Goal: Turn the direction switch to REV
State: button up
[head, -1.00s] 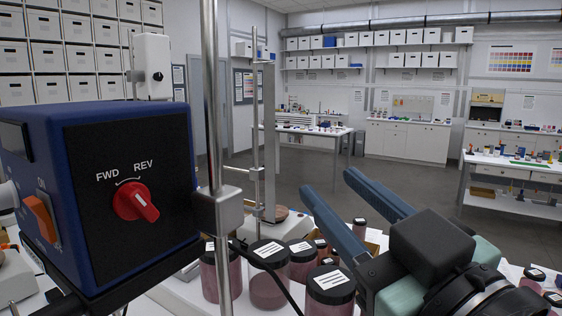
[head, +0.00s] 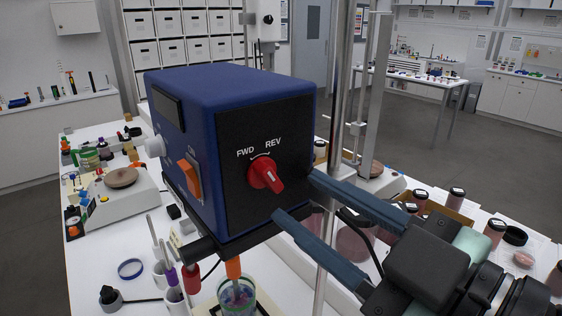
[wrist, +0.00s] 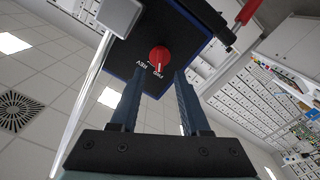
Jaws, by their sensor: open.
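The direction switch is a red knob (head: 265,174) on the black front panel (head: 235,195) of a blue box (head: 225,90). The labels FWD and REV stand above it, FWD on the left.
A metal stand rod (head: 342,80) rises close by the box's right side and my fingers. An orange rocker switch (head: 189,180) is on the box's side. A beaker (head: 238,296) stands below. Dark-lidded jars (head: 457,196) stand at right.

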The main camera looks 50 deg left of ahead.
aim_at(273, 179)
jog(key=a+p, duration=0.1)
jog(key=a, duration=0.4)
jog(key=shift+w+p, duration=0.2)
jog(key=shift+p, duration=0.1)
grip_shut()
